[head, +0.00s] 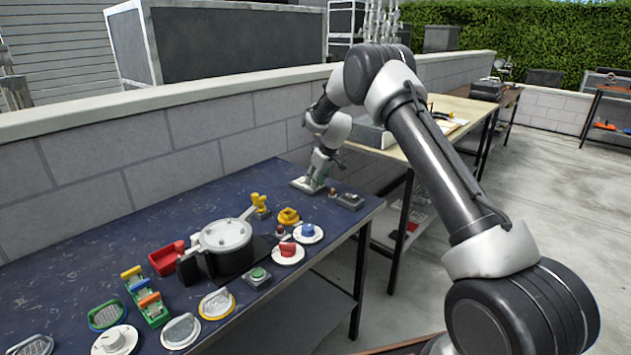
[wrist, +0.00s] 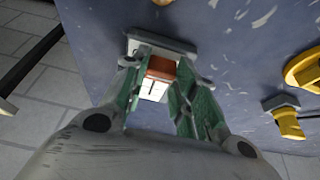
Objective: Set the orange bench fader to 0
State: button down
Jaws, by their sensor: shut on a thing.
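The orange fader knob (wrist: 161,67) stands on a pale plate (wrist: 153,90) with a dark mark on it, on the blue bench. My gripper (wrist: 160,74) has its green fingers closed on either side of the knob. In the head view, my gripper (head: 317,183) reaches down at the far end of the bench, over the pale plate (head: 302,185). The knob is hidden there by the fingers. The scale marks are too small and too covered to read.
Close to the gripper is a grey box (head: 350,201) on the bench. Nearer are a yellow valve (head: 260,203), a yellow ring (head: 289,216), a large pot-like device (head: 227,250) and several dials. A block wall (head: 180,160) runs behind.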

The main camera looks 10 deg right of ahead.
jog(key=c, duration=1.1)
grip_release()
jog(key=shift+s+d, duration=0.2)
jog(key=v, duration=1.2)
jog(key=shift+w+a, duration=0.1)
jog(key=s+d+f+m+g, duration=0.1)
jog(key=s+f+m+g, duration=0.1)
jog(key=s+f+m, duration=0.3)
jog(key=shift+s+d+r+m+t+h, duration=0.4)
jog(key=shift+s+d+r, duration=2.2)
jog(key=shift+s, duration=5.3)
jog(key=shift+s+d+r+m+t+h, duration=0.45)
jog(key=shift+s+d+r, duration=0.5)
jog(key=shift+s+r, duration=5.15)
jog(key=shift+s+d+r+m+t+h, duration=0.4)
jog(key=shift+s+d+r, duration=1.3)
jog(key=shift+s, duration=7.95)
